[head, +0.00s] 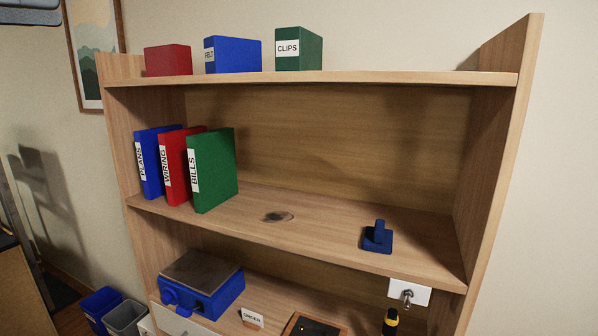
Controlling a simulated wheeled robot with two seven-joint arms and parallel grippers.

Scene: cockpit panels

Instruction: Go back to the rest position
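Neither of my grippers shows in the head view. The view looks onto a wooden shelf unit (300,78) against a pale wall. Blue, red and green binders stand on the middle shelf at the left: the blue binder PLANS (155,160), the red binder WIRING (175,170) and the green binder BILLS (214,170). A dark blue block with an upright post (378,238) stands at the right of that shelf.
A red box (168,60), a blue box (235,55) and a green CLIPS box (299,48) stand on top. Below are a blue device with a grey plate (205,283), an ORDER card (252,318) and a switch plate (408,292). Bins (101,302) stand at lower left.

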